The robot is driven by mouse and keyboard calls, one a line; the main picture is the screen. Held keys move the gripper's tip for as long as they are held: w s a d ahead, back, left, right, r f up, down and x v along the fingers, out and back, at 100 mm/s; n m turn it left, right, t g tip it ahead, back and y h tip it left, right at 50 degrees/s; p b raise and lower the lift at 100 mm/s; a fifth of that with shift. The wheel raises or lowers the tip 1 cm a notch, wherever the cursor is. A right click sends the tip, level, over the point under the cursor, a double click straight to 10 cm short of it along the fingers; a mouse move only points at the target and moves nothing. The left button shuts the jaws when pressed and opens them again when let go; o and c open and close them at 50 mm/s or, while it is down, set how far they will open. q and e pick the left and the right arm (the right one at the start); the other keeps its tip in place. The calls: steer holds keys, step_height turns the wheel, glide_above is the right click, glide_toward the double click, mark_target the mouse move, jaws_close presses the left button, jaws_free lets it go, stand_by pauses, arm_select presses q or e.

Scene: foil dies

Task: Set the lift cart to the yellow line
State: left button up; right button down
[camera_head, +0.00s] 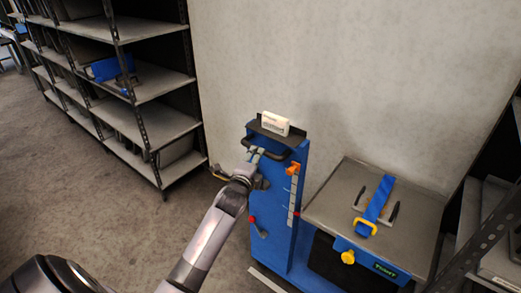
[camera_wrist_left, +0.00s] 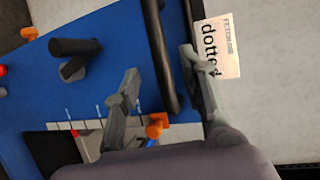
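The lift cart is a blue upright column (camera_head: 262,215) with a grey platform (camera_head: 332,200) on its right side. A dark bar handle (camera_head: 283,155) crosses the column's top; it also shows in the left wrist view (camera_wrist_left: 163,50). My left gripper (camera_head: 257,155) is at this handle. In the left wrist view its fingers (camera_wrist_left: 158,62) are apart, with the bar between them; I cannot tell if they touch it. A pale scale strip (camera_head: 293,200) with an orange marker (camera_head: 293,169) runs down the column. I see no clear yellow line on the cart. My right gripper is out of view.
A white card (camera_head: 275,123) reading "dotted" in the left wrist view stands atop the column. Grey shelving (camera_head: 160,85) stands left. Grey floor (camera_head: 100,215) is clear between.

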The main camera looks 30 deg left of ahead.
arm_select(q)
steer(key=x, duration=0.7)
steer(key=shift+c, duration=0.4)
jaws_close()
stand_by(0.5)
